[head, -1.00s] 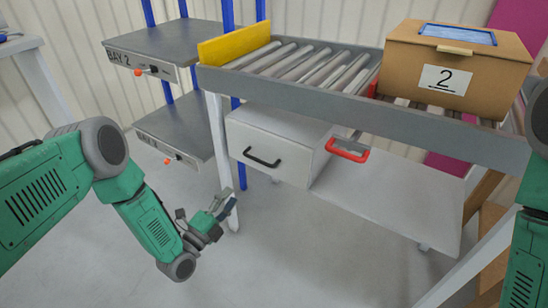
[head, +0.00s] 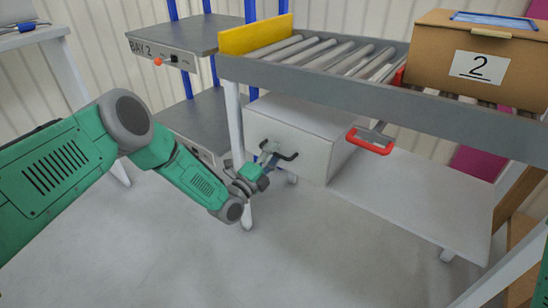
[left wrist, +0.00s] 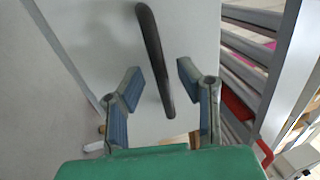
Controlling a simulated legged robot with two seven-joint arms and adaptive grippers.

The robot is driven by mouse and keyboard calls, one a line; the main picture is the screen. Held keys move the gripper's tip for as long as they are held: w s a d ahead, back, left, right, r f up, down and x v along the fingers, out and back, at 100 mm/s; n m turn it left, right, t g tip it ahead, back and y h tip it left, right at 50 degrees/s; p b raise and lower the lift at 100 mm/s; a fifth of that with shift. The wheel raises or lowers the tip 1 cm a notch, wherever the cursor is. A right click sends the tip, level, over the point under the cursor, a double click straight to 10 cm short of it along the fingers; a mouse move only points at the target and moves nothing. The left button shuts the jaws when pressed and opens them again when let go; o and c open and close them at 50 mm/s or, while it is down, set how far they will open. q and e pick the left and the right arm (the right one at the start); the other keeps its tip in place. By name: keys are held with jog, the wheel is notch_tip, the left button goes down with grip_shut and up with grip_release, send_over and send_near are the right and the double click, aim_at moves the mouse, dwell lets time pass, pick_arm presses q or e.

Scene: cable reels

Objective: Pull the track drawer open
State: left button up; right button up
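The white track drawer (head: 308,148) hangs under the roller track at the middle of the head view and looks closed. Its black bar handle (head: 279,150) is on the front face. My left gripper (head: 270,160) is right at the handle. In the left wrist view the handle (left wrist: 155,60) runs between the two open fingers (left wrist: 158,88), with a gap on each side. The drawer front (left wrist: 100,35) fills the area behind it. My right gripper is out of view; only a sliver of green arm shows at the right edge.
A roller track (head: 350,85) with a yellow end stop (head: 255,36) runs above the drawer. A red handle (head: 369,143) hangs to the drawer's right. A box marked 2 (head: 440,60) sits on the track. Bay 2 shelves (head: 185,40) stand at left. The floor in front is clear.

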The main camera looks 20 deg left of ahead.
pick_arm(q)
jog(key=shift+w+d+r, duration=0.1)
jog(key=shift+w, duration=0.05)
grip_shut()
jog(key=shift+a, duration=0.2)
